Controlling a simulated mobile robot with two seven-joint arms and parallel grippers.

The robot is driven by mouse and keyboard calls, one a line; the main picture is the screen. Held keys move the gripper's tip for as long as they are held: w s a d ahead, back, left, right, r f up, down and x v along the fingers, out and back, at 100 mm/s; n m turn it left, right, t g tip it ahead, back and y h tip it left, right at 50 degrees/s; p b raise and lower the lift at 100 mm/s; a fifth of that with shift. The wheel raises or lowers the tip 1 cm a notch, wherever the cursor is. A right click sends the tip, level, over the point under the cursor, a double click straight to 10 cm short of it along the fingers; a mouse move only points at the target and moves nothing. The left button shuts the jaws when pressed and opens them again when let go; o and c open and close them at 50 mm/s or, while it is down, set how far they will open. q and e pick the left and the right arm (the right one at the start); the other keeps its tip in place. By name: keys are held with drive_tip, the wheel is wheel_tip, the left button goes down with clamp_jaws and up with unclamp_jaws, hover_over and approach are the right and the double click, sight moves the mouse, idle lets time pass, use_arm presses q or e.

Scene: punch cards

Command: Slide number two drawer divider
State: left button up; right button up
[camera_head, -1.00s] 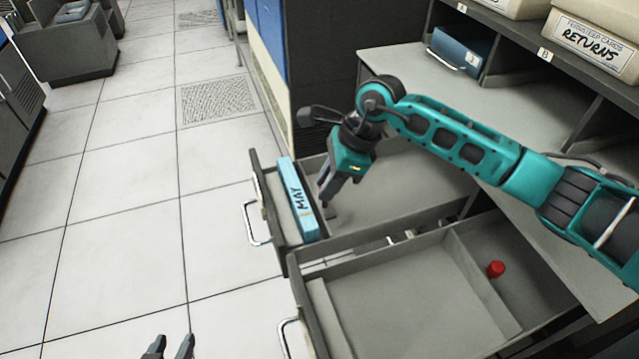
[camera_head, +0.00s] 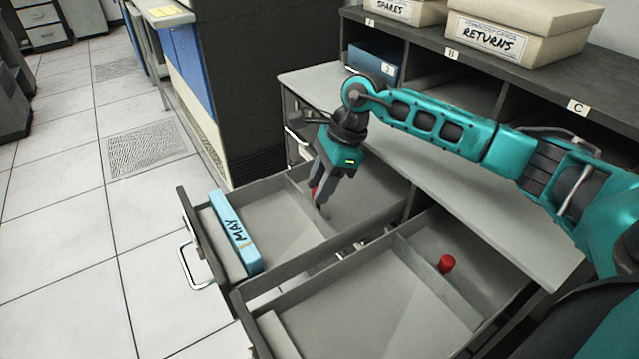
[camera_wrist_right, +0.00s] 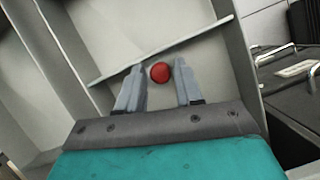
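The farther open drawer (camera_head: 196,238) holds a thin divider, seen in the wrist view (camera_wrist_right: 205,34), with a red knob (camera_wrist_right: 160,72). My right gripper (camera_head: 318,197) is low over this drawer, fingers pointing down. In the wrist view its open fingertips (camera_wrist_right: 159,73) are on either side of the knob, with a gap showing. In the head view the fingers mostly hide that knob. The nearer open drawer (camera_head: 240,310) has another divider (camera_head: 420,262) with a red knob (camera_head: 446,264). Drawer numbers are not readable. My left gripper is out of view.
A blue MAY box (camera_head: 236,234) lies at the front of the farther drawer. A grey worktop (camera_head: 450,185) overhangs behind the drawers. A shelf above carries a RETURNS box (camera_head: 500,40). Tiled floor is clear at left.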

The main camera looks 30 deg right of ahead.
drive_tip(key=v, duration=1.3)
drive_tip(key=shift+p, duration=0.35)
drive_tip(key=shift+f, duration=0.1)
